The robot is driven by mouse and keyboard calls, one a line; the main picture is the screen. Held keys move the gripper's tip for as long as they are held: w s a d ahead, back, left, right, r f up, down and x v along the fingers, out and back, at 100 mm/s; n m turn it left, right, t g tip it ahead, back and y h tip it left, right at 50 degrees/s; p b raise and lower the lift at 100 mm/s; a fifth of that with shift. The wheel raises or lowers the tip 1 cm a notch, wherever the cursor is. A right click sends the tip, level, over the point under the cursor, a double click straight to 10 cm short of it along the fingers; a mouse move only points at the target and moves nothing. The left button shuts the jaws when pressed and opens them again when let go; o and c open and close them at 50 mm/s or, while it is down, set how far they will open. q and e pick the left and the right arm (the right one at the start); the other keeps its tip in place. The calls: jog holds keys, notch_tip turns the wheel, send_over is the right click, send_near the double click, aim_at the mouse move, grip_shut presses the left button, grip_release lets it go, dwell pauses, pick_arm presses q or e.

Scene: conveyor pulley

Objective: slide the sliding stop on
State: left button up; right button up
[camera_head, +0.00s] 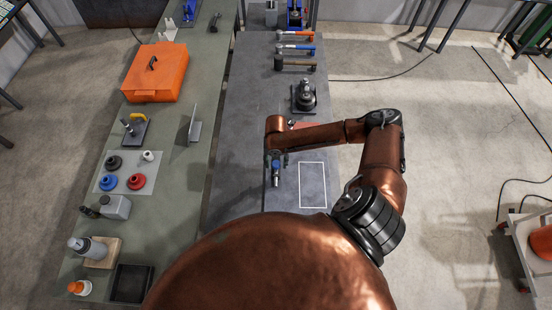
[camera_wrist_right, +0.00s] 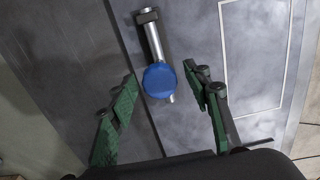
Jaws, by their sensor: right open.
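A silver shaft (camera_wrist_right: 153,38) stands or lies on the dark grey bench, with a dark block (camera_wrist_right: 147,16) at one end and a blue round piece (camera_wrist_right: 159,80) near the other. In the head view the blue piece (camera_head: 276,164) shows just below my right wrist. My right gripper (camera_wrist_right: 165,88) is open and empty, its green-padded fingers on either side of the blue piece, apart from it. I cannot tell for sure which part is the sliding stop. My left gripper is out of view.
A white-outlined rectangle (camera_head: 312,185) on the bench is empty. A grey mat (camera_head: 149,183) holds black, blue and red round parts and a small white one. A dark fixture (camera_head: 305,97) and hammers stand farther back. An orange toolbox (camera_head: 155,73) is on the green bench.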

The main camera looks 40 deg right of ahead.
jog(key=shift+r+p, duration=2.25)
jog(key=shift+r, duration=0.1)
jog(key=shift+r+p, duration=0.5)
jog(key=shift+r, duration=0.5)
jog(key=shift+f, duration=0.1)
